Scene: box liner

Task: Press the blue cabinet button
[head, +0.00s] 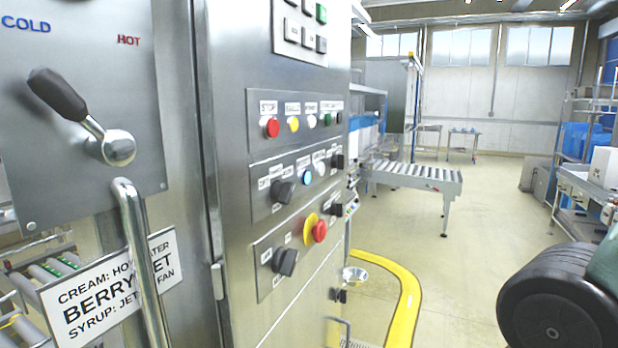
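The steel cabinet (238,215) stands at the left centre, its front seen at a slant. The small round blue button (306,177) sits in the middle panel, with a black rotary knob (283,191) to its left and a white button (320,169) to its right. Nothing covers the blue button. My gripper is not in view.
The upper panel has a red button (272,128) and a yellow button (293,124). The lower panel has a red emergency stop (319,231). A lever (72,105) and door handle (143,260) stick out at left.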

